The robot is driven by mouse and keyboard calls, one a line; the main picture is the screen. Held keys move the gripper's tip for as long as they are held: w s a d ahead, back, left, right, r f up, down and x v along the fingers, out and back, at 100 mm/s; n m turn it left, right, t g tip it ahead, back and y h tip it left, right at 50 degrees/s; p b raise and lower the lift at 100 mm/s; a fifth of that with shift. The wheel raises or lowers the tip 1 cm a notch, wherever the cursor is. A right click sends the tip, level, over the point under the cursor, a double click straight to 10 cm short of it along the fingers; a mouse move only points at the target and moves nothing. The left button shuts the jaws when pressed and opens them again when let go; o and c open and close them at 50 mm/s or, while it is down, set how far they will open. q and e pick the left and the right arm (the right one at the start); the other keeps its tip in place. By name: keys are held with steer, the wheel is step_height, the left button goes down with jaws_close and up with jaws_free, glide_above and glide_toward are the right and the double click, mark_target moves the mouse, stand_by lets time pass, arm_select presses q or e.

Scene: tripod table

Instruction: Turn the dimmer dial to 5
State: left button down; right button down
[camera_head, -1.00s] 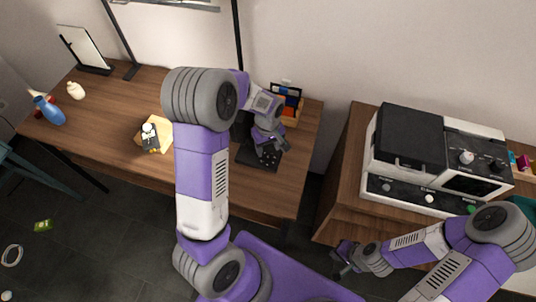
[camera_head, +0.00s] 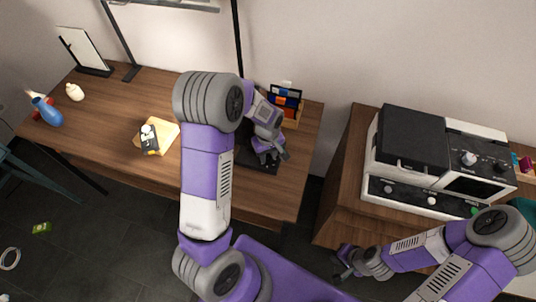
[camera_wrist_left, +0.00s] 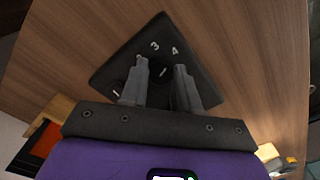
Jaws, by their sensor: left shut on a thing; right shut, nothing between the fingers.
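The dimmer is a black plate (camera_head: 243,160) on the wooden table, partly hidden by my left arm in the head view. In the left wrist view, its dark face (camera_wrist_left: 205,62) shows the white digits 3 and 4; other marks are partly covered by the fingers. My left gripper (camera_head: 271,157) is down at the plate, and its fingers (camera_wrist_left: 161,70) are shut on the dark dial, which is mostly hidden between them. A short white mark shows between the fingertips. My right gripper (camera_head: 342,264) is shut and empty, low in front of the right cabinet.
A box-like appliance with knobs (camera_head: 405,140) stands on the right cabinet. A small organizer (camera_head: 291,110) stands behind the dimmer.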

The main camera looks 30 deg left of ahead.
mark_target(268, 157)
arm_select(q)
steer(key=shift+m, duration=0.3)
steer(key=m, duration=0.5)
steer(key=shift+m+p, duration=0.3)
steer(key=shift+p, duration=0.05)
steer(key=m, duration=0.6)
steer(key=shift+p, duration=0.4)
steer(key=shift+m, duration=0.3)
steer(key=c, duration=0.8)
jaws_free()
step_height(268, 157, up, 8)
steer(key=shift+f+p, duration=0.2)
steer(key=shift+p, duration=0.75)
